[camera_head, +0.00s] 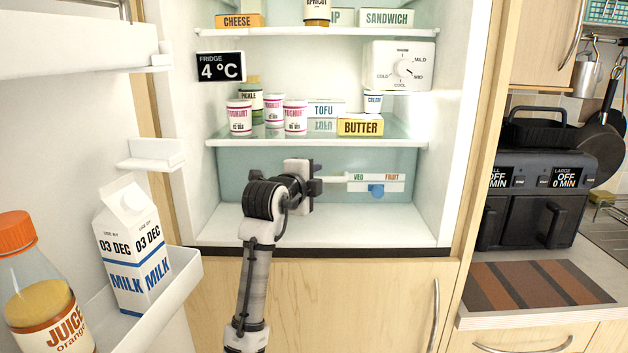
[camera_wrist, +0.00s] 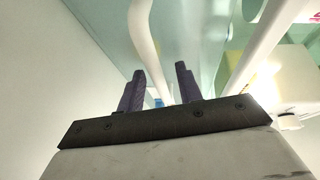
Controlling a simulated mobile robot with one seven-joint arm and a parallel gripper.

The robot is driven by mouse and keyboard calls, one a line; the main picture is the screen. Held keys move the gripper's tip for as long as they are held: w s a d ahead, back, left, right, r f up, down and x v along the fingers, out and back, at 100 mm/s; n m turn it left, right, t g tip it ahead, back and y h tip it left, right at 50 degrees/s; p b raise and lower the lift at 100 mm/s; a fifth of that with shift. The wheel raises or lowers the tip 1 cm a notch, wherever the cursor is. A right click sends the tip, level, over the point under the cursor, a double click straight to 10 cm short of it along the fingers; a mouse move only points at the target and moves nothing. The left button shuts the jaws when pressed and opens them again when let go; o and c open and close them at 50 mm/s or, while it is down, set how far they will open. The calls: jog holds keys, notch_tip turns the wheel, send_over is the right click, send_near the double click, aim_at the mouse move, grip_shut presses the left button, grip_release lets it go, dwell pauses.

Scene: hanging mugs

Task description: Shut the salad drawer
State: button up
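The salad drawer (camera_head: 345,198) is the pale see-through blue-green front at the bottom of the fridge, under the lowest glass shelf. It bears a white VEG/FRUIT strip (camera_head: 393,186) with a blue slider knob (camera_head: 376,191). I cannot tell how far out the drawer stands. My gripper (camera_head: 318,179) is in front of the drawer, left of the strip, and its wrist hides part of the front. In the wrist view, my gripper (camera_wrist: 160,88) has its two dark fingers apart. A white bar (camera_wrist: 143,35) and a small blue piece (camera_wrist: 158,103) show between or beyond them; contact is unclear.
The glass shelf (camera_head: 228,139) above holds yoghurt pots (camera_head: 296,117), a butter box (camera_head: 360,126) and other food. The open fridge door at left carries a milk carton (camera_head: 130,245) and a juice bottle (camera_head: 45,295). The white fridge floor (camera_head: 370,232) is clear.

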jog(key=b+v, duration=0.4)
jog(key=v, duration=1)
jog(key=shift+w, duration=0.1)
